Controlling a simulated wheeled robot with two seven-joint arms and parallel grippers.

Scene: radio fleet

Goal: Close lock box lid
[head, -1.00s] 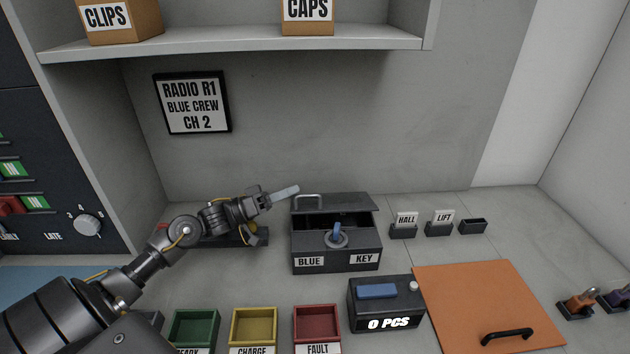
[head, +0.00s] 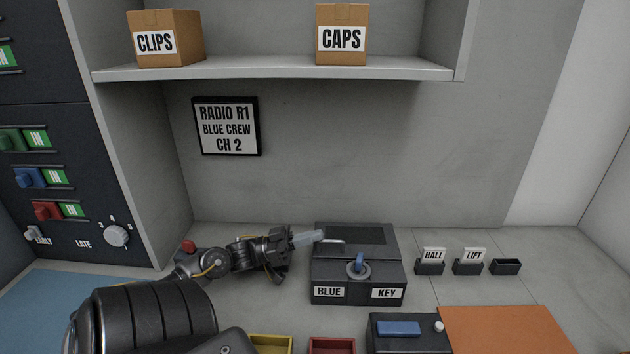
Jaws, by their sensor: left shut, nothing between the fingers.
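The lock box (head: 358,274) is a dark box on the counter, with BLUE and KEY labels on its front. A blue key or knob (head: 359,266) stands in a round fitting on the box. My left gripper (head: 308,238) is shut, its pale fingers at the lid's left edge by the lid's handle; whether they touch it I cannot tell. My right gripper is not in view.
Holders with HALL (head: 431,264) and LIFT (head: 471,264) cards and an empty holder (head: 505,267) stand to the right. A counter box (head: 409,340) with a blue button and an orange board (head: 500,330) are in front. A shelf (head: 280,68) is above.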

